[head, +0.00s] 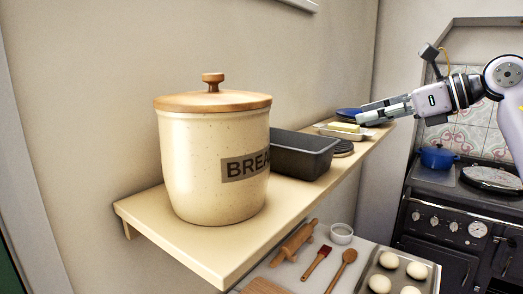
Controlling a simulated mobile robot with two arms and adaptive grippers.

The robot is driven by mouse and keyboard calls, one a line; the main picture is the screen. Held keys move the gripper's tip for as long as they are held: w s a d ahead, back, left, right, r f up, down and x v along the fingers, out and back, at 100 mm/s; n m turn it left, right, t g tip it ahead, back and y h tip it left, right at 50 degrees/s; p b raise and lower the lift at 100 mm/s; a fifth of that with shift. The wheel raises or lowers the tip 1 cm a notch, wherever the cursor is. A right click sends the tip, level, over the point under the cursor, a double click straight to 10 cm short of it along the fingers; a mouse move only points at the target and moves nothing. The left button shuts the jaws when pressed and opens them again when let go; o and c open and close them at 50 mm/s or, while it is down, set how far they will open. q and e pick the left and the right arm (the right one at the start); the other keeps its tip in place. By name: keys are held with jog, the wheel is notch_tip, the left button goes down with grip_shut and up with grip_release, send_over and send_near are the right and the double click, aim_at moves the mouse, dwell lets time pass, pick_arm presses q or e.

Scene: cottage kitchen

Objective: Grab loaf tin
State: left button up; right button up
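The dark loaf tin (312,160) stands upright on the wooden wall shelf (222,255), right behind the cream bread crock (215,165), which hides its left end. My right gripper (362,113) comes in from the right above the far part of the shelf, beyond the tin and apart from it. Its fingers point left, near the butter on its dish. I cannot tell how far its fingers are parted, and I see nothing held in it. My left gripper is not in view.
Butter (343,128) on a dish, a dark round item (343,148) and a blue dish (348,113) sit farther along the shelf. Below is a counter with a rolling pin (295,242) and a bun tray (413,286). A stove with a blue pot (438,157) stands right.

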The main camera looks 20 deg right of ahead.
jog(key=x, duration=0.4)
jog(key=p, duration=0.3)
send_near(304, 134)
jog(key=x, duration=0.4)
jog(key=shift+w+a, duration=0.2)
jog(key=shift+w, duration=0.05)
jog(key=shift+w+a, duration=0.1)
jog(key=shift+w, duration=0.05)
jog(key=shift+w+f, duration=0.1)
jog(key=shift+w, duration=0.05)
jog(key=p+x, duration=0.2)
jog(key=x, duration=0.2)
jog(key=shift+w+f+p, duration=0.1)
jog(key=shift+w+p, duration=0.15)
jog(key=shift+p, duration=0.1)
jog(key=shift+w+a+f, duration=0.1)
jog(key=shift+w+f, duration=0.1)
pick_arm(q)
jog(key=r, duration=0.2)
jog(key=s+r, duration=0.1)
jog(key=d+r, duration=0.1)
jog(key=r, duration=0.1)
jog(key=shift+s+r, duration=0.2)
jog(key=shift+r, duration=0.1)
pick_arm(e)
jog(key=shift+s, duration=0.1)
jog(key=shift+c, duration=0.5)
